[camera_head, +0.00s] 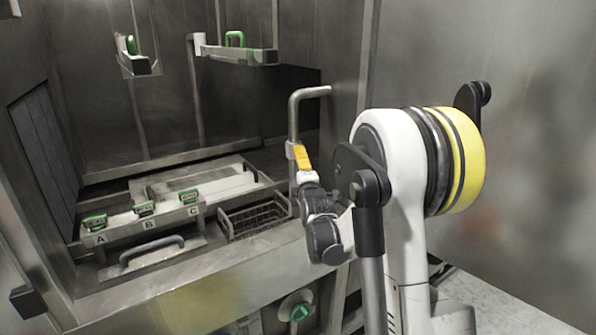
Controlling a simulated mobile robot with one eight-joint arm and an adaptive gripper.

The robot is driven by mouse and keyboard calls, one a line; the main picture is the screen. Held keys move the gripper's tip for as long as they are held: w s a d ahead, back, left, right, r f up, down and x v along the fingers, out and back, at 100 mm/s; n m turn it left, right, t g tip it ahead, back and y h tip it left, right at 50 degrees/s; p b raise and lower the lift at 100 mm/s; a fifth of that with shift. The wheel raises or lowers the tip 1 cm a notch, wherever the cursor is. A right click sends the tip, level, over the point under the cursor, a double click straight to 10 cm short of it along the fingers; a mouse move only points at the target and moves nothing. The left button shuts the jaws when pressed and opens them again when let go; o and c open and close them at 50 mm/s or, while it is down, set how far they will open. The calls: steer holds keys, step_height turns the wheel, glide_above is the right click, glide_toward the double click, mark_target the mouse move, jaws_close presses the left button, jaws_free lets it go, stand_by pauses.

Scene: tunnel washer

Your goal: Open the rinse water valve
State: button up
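A bent metal pipe (294,118) stands upright at the right end of the wash basin. A small orange piece (301,155) sits against the pipe just below its collar. It looks like a valve lever, but I cannot read any label. My gripper (308,179) is at the lower end of the orange piece, close beside the pipe. The fingers are too small and overlapped to show whether they are open or shut, or touching it. A green knob (301,311) on a round fitting is low on the front panel, apart from my gripper.
Green-handled clips (145,209) sit on a ledge marked A, B and C. A bar handle (152,249) lies in front of it. A wire basket (254,219) is left of the pipe. Metal arms with green clips (235,40) hang above. A metal wall (500,70) stands right.

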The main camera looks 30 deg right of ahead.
steer(key=shift+f, duration=0.1)
stand_by(0.3)
steer(key=o, duration=1.2)
steer(key=shift+c, duration=0.2)
steer(key=v, duration=1.2)
steer(key=shift+f, duration=0.1)
